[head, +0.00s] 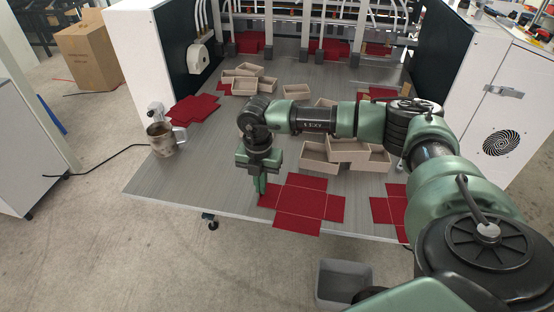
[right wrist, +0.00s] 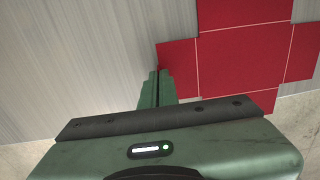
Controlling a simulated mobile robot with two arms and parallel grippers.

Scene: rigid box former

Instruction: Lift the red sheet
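A flat red sheet (head: 300,204), cross-shaped with pale fold lines, lies at the front edge of the grey table, its front flap reaching the edge. It fills the upper right of the right wrist view (right wrist: 240,50). My right gripper (head: 261,190) points down at the sheet's left flap. In the right wrist view its green fingers (right wrist: 158,78) are close together, with only a thin dark gap, at the flap's left edge. I cannot tell whether the sheet's edge is between them. The sheet looks flat. My left gripper is not in view.
Another red sheet (head: 386,209) lies just to the right, partly behind my right arm. Open beige boxes (head: 348,150) stand behind the sheet. A metal mug (head: 163,138) is at the table's left edge. A grey bin (head: 341,281) stands below the front edge.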

